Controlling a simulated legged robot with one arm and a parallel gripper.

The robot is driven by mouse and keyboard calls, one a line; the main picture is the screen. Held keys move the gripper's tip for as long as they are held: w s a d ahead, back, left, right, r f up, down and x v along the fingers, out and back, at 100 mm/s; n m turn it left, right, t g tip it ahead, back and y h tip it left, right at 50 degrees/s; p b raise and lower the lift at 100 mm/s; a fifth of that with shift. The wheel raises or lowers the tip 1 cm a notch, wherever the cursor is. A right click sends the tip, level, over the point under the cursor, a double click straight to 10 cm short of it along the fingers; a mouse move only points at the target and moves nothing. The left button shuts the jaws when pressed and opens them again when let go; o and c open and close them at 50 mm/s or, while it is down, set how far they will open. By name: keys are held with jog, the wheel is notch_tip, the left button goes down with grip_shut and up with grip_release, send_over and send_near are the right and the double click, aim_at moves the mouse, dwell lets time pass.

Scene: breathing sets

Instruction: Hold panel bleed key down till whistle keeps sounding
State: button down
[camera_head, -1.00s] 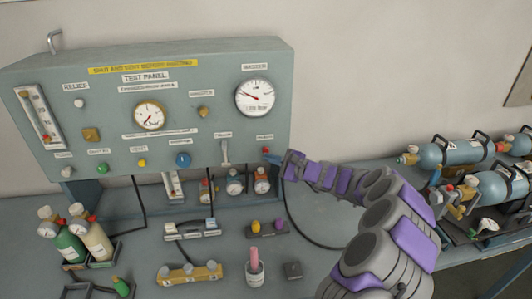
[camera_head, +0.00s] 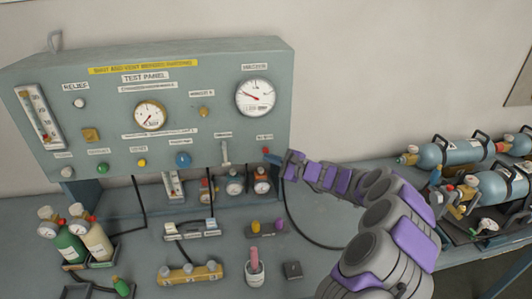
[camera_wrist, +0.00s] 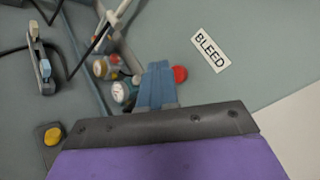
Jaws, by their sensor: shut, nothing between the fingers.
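The test panel (camera_head: 60,110) stands at the left of the head view, with gauges, knobs and labels on its face. The red bleed key (camera_wrist: 180,73) shows in the wrist view beside the BLEED label (camera_wrist: 210,52). My gripper (camera_wrist: 157,72) is shut and empty, its blue fingertips right beside the key and covering part of it. I cannot tell whether they touch or press it. In the head view my gripper (camera_head: 272,157) is at the panel's lower right corner, below a small label (camera_head: 265,137). I cannot make out which part is the whistle.
A large white gauge (camera_head: 255,97) and a smaller gauge (camera_head: 149,115) are on the panel. Small gauges hang below it. Blue cylinders (camera_head: 445,153) lie at the right.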

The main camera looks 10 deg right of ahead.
jog(key=shift+w, duration=0.1)
jog(key=shift+w+r, duration=0.1)
jog(key=shift+w, duration=0.15)
jog(key=shift+w+p, duration=0.35)
jog(key=shift+w, duration=0.25)
dwell(7.0)
